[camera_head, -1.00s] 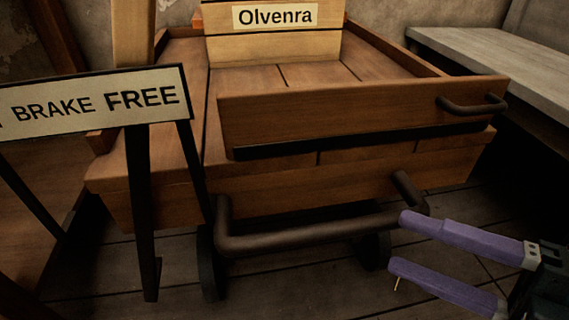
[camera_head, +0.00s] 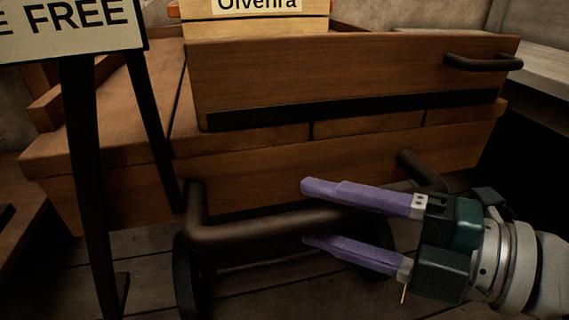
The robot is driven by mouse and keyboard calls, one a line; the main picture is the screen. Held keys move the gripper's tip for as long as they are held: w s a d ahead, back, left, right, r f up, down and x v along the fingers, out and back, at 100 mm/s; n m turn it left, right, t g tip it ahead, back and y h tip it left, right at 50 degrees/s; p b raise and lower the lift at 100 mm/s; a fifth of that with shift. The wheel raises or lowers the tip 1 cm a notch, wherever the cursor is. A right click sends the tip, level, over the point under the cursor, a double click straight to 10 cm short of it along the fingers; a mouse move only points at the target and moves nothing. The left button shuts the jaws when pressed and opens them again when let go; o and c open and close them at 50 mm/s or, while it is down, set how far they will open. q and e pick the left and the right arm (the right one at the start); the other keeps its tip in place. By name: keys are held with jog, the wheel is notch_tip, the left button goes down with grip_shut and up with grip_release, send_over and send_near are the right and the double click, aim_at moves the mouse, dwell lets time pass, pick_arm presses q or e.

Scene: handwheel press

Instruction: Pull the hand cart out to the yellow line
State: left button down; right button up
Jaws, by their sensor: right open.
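The wooden hand cart (camera_head: 260,165) stands ahead with its front facing me. Its dark bar handle (camera_head: 250,234) runs across low in front, with a bend at each end. My right gripper (camera_head: 303,213) comes in from the right with two purple fingers, open. The upper finger overlaps the bar's right part in the picture and the lower finger lies just below it. I cannot tell whether the fingers touch the bar. The yellow line is not in view. My left gripper is not in view.
A sign reading "FREE" (camera_head: 85,24) stands on dark legs at the left, close before the cart. A smaller dark handle (camera_head: 482,62) is on the upper front board. A grey bench (camera_head: 535,65) is at the right. Plank floor (camera_head: 250,300) shows below.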

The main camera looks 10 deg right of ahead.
jog(key=shift+c, duration=0.2)
grip_shut()
dwell(0.3)
dwell(0.9)
